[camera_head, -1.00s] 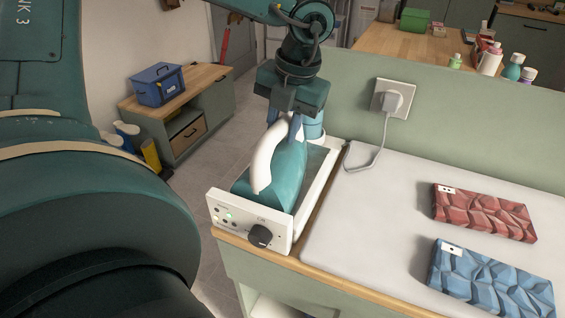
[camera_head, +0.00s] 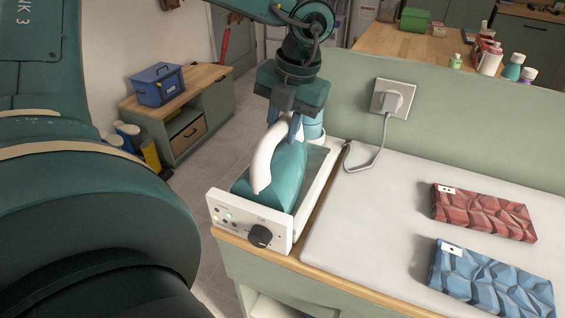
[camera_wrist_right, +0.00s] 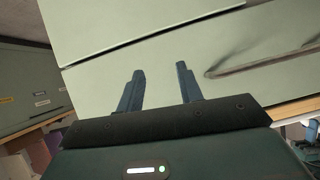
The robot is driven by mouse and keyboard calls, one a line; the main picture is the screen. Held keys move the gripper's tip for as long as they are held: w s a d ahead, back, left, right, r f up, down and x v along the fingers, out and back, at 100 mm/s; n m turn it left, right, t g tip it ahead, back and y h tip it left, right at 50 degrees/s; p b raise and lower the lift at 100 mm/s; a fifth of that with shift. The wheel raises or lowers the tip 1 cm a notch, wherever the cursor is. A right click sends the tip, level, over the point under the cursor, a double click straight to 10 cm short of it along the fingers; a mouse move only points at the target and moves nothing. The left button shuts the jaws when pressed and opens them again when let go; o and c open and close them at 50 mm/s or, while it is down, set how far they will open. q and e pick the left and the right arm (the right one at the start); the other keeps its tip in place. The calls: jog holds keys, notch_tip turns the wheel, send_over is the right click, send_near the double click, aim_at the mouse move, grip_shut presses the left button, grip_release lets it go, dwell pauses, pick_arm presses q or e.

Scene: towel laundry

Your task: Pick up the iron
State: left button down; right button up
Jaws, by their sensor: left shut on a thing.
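The iron (camera_head: 287,178) is teal with a white handle. It sits on its white base station (camera_head: 250,222), which has a black knob on the front, at the left end of the white ironing surface. My left gripper (camera_head: 294,128) comes down from above and is shut on the iron's handle near its far end. The fingertips are partly hidden by the handle. My right gripper (camera_wrist_right: 162,90) shows only in the right wrist view. Its two fingers are apart with nothing between them, in front of a pale green cabinet panel.
A red folded towel (camera_head: 485,212) and a blue one (camera_head: 492,280) lie on the right of the white surface (camera_head: 370,220). A plug with a cord sits in the wall socket (camera_head: 393,99). A blue toolbox (camera_head: 157,85) stands on a low cabinet at the back left.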

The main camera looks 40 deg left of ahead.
pick_arm(q)
jog(key=shift+w+r, duration=0.1)
jog(key=shift+r, duration=0.15)
notch_tip(320, 180, up, 8)
jog(key=shift+r, duration=0.9)
jog(key=c, duration=1.7)
grip_release()
grip_shut()
jog(key=shift+d, duration=0.1)
